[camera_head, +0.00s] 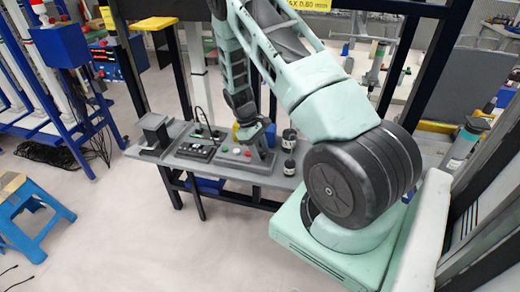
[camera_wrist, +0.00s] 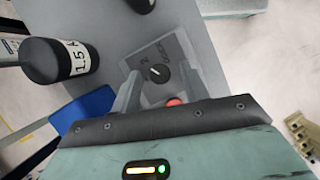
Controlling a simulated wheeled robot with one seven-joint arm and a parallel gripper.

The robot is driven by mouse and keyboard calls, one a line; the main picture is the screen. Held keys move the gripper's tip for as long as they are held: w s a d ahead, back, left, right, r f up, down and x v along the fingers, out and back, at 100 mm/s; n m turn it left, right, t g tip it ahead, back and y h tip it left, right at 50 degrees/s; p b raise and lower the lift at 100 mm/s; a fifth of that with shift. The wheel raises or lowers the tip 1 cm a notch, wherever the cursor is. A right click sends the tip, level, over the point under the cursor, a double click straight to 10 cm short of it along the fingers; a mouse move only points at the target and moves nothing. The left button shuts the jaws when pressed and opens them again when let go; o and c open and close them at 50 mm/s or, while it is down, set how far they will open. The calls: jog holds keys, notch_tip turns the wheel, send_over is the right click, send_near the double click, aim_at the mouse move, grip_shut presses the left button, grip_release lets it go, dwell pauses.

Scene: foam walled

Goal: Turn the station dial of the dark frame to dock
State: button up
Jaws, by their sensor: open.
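The station dial (camera_wrist: 160,70) is a small round black knob with a pale pointer line, on a grey panel (camera_wrist: 181,64). Marks are printed around it, too small and tilted to read surely. My gripper (camera_wrist: 159,76) is open, with one finger on each side of the dial in the wrist view; I cannot tell whether either touches it. A red button (camera_wrist: 174,102) shows just below the dial. In the head view my gripper (camera_head: 245,132) is over the grey control box (camera_head: 235,156) on the bench, and the arm hides the dial.
Black weights (camera_head: 289,140) stand right of the box; one marked 1.5 K (camera_wrist: 60,60) is left of my gripper in the wrist view. Another switch box (camera_head: 198,148) and a dark block (camera_head: 155,132) share the bench. Dark posts (camera_head: 127,60) rise behind. A blue stool (camera_head: 30,210) stands left.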

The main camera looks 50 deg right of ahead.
grip_shut()
jog(key=shift+m, duration=0.3)
jog(key=m, duration=0.2)
jog(key=m+y, duration=0.1)
jog(key=m+y+b, duration=0.1)
jog(key=m, duration=0.1)
jog(key=shift+d+m+t, duration=0.3)
jog(key=shift+d+m+t+y+b, duration=0.15)
jog(key=shift+m+t+y, duration=0.3)
jog(key=shift+m, duration=1)
jog(key=shift+m+t+y+b, duration=0.2)
jog(key=shift+m+y, duration=0.45)
jog(key=shift+m, duration=0.8)
grip_release()
jog(key=shift+s, duration=0.1)
